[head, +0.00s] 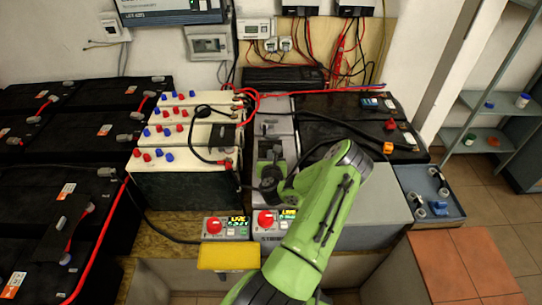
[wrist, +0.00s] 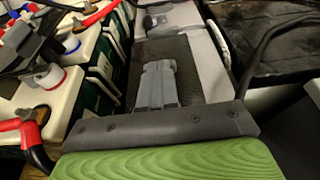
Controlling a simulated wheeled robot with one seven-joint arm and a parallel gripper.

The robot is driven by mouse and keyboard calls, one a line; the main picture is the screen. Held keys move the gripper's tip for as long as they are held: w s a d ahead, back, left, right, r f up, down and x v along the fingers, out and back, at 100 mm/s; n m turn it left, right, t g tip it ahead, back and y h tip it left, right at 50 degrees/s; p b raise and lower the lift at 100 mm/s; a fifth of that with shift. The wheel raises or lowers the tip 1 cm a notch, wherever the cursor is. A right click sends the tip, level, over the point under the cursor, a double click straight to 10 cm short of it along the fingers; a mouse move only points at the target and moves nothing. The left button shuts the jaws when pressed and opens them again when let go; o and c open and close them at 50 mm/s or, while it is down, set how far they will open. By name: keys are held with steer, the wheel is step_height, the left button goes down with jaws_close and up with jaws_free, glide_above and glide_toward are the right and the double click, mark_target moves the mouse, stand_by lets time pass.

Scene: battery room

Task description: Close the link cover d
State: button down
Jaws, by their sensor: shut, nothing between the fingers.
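No letter d is readable, so I cannot tell for sure which part is the link cover d. A black flat cover-like piece (head: 221,138) lies on the near right part of the cream-topped battery block (head: 180,131). My gripper (head: 269,160) is over the grey unit (head: 278,128), just right of that block. In the wrist view my gripper (wrist: 158,68) has its grey fingers together and empty, above a dark panel (wrist: 196,68). I cannot tell whether the fingers touch it. My green arm hides part of the grey unit's front.
Black batteries (head: 90,92) fill the left side, and another black battery (head: 345,112) stands right of the grey unit. Red and black cables loop close around my gripper. Two boxes with red knobs (head: 214,226) and a yellow box (head: 228,257) stand in front. A blue-grey tray (head: 447,212) is at right.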

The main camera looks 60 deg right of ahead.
mark_target(271, 143)
steer(key=w+d+p, duration=0.1)
steer(key=p, duration=0.1)
steer(key=d+p, duration=0.2)
steer(key=w+d+p, duration=0.1)
steer(key=d, duration=0.1)
steer(key=shift+w+d+r+p, duration=0.15)
steer(key=shift+w+r+p, duration=0.2)
steer(key=shift+r+p, duration=0.05)
steer(key=x, duration=0.3)
steer(key=r+b+x, duration=0.1)
steer(key=x, duration=0.2)
steer(key=b+x, duration=0.1)
steer(key=x, duration=0.2)
steer(key=shift+w+d+r, duration=0.1)
steer(key=shift+d+r, duration=0.1)
steer(key=shift+r, duration=0.05)
steer(key=shift+w+d+r+b, duration=0.1)
steer(key=shift+w+d+b, duration=0.15)
steer(key=shift+d+b, duration=0.2)
steer(key=shift+r, duration=0.3)
